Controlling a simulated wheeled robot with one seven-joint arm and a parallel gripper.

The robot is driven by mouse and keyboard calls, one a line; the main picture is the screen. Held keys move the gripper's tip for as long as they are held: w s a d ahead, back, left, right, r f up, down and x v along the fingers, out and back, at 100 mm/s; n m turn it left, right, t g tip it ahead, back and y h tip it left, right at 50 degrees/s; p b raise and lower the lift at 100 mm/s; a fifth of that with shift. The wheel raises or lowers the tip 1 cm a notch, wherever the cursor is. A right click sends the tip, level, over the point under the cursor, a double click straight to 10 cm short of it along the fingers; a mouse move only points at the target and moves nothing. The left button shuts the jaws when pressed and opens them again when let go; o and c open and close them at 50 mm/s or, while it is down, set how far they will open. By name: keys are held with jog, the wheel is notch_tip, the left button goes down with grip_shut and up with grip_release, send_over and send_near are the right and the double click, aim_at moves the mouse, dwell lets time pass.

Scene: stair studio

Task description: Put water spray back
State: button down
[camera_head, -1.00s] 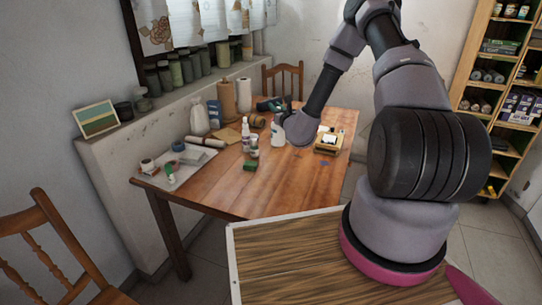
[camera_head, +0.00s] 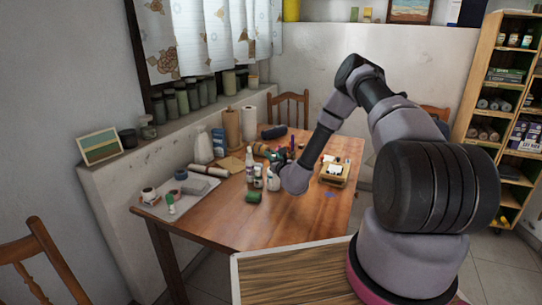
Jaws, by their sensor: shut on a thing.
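A small white bottle, which looks like the water spray (camera_head: 273,183), stands out just left of my wrist over the wooden table (camera_head: 225,222). My gripper (camera_head: 277,163) is at the bottle's top and shut on it. The fingers are small, dark and partly hidden by my wrist. I cannot tell whether the bottle's base touches the table.
A small wooden box (camera_head: 333,172) stands to the right. A tray (camera_head: 178,200) lies at the left end. The front tabletop is clear.

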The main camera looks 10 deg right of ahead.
jog(key=shift+f, duration=0.1)
jog(key=c, duration=0.8)
grip_release()
